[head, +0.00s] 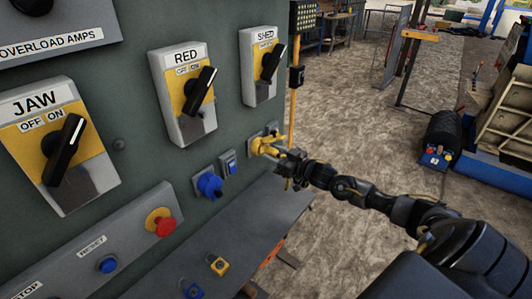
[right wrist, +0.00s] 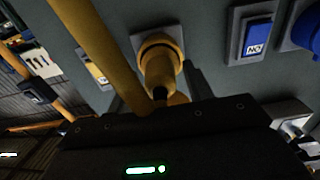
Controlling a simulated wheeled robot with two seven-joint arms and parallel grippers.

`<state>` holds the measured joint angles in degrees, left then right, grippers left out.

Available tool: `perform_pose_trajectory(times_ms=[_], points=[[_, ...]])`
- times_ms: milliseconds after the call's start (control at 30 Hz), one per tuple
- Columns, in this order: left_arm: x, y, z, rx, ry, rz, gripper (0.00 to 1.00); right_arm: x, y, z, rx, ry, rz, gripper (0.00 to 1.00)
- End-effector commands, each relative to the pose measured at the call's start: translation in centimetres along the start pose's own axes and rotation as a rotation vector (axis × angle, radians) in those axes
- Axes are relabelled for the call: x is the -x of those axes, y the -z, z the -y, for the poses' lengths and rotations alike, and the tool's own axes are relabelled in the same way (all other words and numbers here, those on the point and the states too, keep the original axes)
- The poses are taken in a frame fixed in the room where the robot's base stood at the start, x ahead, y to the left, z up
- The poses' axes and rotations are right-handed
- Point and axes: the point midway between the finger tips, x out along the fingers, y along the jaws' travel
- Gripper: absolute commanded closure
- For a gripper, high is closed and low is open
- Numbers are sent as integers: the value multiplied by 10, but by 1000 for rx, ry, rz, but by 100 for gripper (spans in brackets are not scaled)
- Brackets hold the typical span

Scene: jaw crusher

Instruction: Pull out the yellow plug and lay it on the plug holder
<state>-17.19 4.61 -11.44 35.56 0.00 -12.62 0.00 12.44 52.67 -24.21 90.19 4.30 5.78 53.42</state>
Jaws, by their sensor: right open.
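The yellow plug (head: 264,146) sits in its socket on the green panel, below the SHED switch. It also shows in the right wrist view (right wrist: 160,75), pointing out from its grey socket plate. My right gripper (head: 284,164) is open, with its tips close to the outer end of the plug; I cannot tell whether they touch it. In the right wrist view its dark body hides the plug's outer end. A small yellow-framed holder (head: 218,266), which looks like the plug holder, lies on the grey shelf below the panel. My left gripper is out of view.
A blue plug (head: 209,185) and a blue rocker switch (head: 229,165) are left of the yellow plug. A blue-framed holder (head: 193,290) lies on the shelf. A red stop button (head: 160,221) is further left. A yellow post (head: 294,90) stands just behind the panel edge.

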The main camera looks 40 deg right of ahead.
Motion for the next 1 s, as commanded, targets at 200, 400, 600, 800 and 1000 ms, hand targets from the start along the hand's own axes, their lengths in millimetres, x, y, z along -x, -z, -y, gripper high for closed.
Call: perform_pose_trajectory(times_ms=[200, 400, 600, 800, 1000], points=[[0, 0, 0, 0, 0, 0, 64, 0, 0, 0, 0, 0, 0, 49], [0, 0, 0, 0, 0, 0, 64, 0, 0, 0, 0, 0, 0, 49], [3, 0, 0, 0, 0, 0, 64, 0, 1, 0, -1, 0, 0, 49], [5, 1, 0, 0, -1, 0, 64, 0, 0, 0, -1, 1, 1, 49], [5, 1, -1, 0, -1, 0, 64, 0, 0, 0, -1, 0, 0, 49]])
